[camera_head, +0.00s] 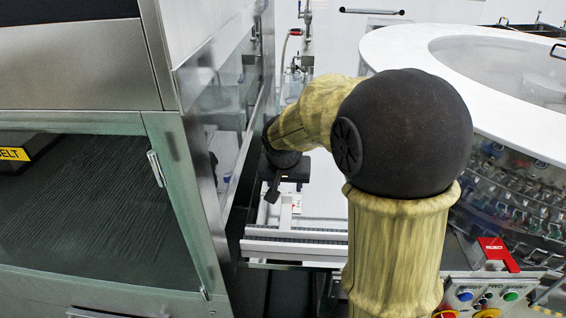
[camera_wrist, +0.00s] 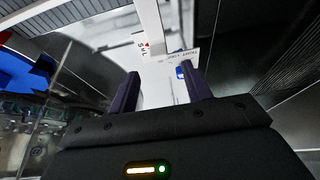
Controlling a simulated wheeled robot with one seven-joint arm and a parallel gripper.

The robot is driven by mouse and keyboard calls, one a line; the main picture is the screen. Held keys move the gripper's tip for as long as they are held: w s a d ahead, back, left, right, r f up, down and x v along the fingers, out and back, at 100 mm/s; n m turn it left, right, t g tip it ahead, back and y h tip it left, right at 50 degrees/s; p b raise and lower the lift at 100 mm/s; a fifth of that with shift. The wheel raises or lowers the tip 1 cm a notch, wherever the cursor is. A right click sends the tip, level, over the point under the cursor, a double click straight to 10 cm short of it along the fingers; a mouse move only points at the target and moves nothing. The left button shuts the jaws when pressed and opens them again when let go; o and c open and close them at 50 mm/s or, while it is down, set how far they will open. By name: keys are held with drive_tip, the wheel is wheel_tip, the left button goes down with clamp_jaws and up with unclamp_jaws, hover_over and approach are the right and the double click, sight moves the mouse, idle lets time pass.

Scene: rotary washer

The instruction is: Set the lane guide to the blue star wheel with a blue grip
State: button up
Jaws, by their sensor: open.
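My gripper (camera_head: 272,190) is open in the head view, above the pale rails beside the glass-sided cabinet. In the wrist view its two dark fingers (camera_wrist: 162,86) stand apart. Just beyond them is a white plate (camera_wrist: 163,58) with small print, on or near a white bar, with a red mark and lettering. A small blue piece (camera_wrist: 181,72) shows beside the right finger, perhaps a grip; I cannot tell if it touches. A large blue shape (camera_wrist: 18,75) lies at the left edge of the wrist view; I cannot tell if it is a star wheel. The lane guide is not clearly identifiable.
Pale rails (camera_head: 295,248) run below my gripper. The steel and glass cabinet (camera_head: 185,170) stands close on its left. The round washer with a white rim (camera_head: 400,48) is at right, with a red REJECT sign (camera_head: 495,252) and control buttons (camera_head: 488,295) in front.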

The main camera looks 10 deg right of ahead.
drive_tip(key=v, duration=1)
drive_tip(key=shift+a+p, duration=0.2)
drive_tip(key=shift+p, duration=0.1)
drive_tip(key=shift+w, duration=0.2)
drive_tip(key=s+d+f+n+g+y+p, duration=0.1)
drive_tip(key=s+f+p, duration=0.4)
drive_tip(key=s+p, duration=0.5)
drive_tip(key=s+d+n, duration=0.1)
drive_tip(key=s+n, duration=0.1)
drive_tip(key=s, duration=0.1)
drive_tip(key=shift+s+f+n+g, duration=0.2)
drive_tip(key=shift+s+n+g, duration=0.05)
drive_tip(key=shift+n+g, duration=0.05)
drive_tip(key=shift+o, duration=0.3)
idle(1.9)
